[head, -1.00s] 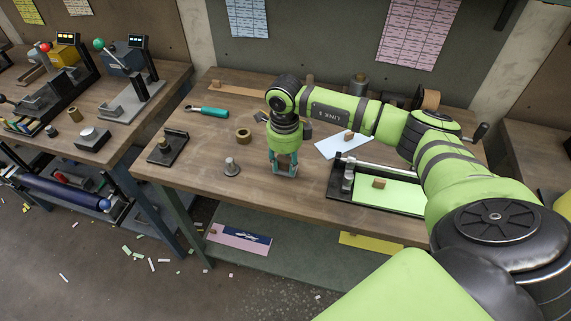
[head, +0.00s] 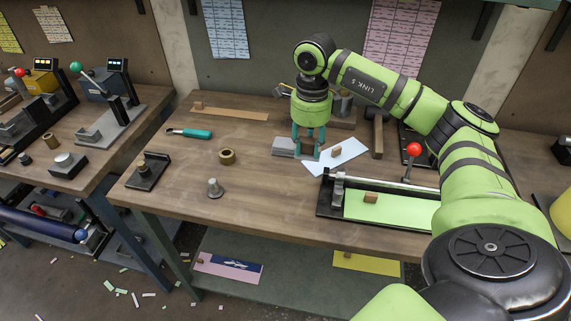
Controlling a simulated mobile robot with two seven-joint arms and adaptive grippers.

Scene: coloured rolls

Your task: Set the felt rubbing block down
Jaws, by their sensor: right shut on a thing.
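My right gripper (head: 308,156) points down over the back middle of the workbench (head: 265,195). Its teal fingers are shut on a small greyish thing, the felt rubbing block (head: 307,151), mostly hidden between them. The fingertips are close to the tabletop, at the left edge of a pale blue sheet; I cannot tell whether the block touches the bench. My left gripper is not in view.
A grey block (head: 284,146) lies just left of the fingers. The pale blue sheet (head: 345,158) carries a small wooden block. A trimmer with a green sheet (head: 400,210) stands in front right. A brown ring (head: 227,156) and grey knob (head: 214,189) stand left, with clear wood between.

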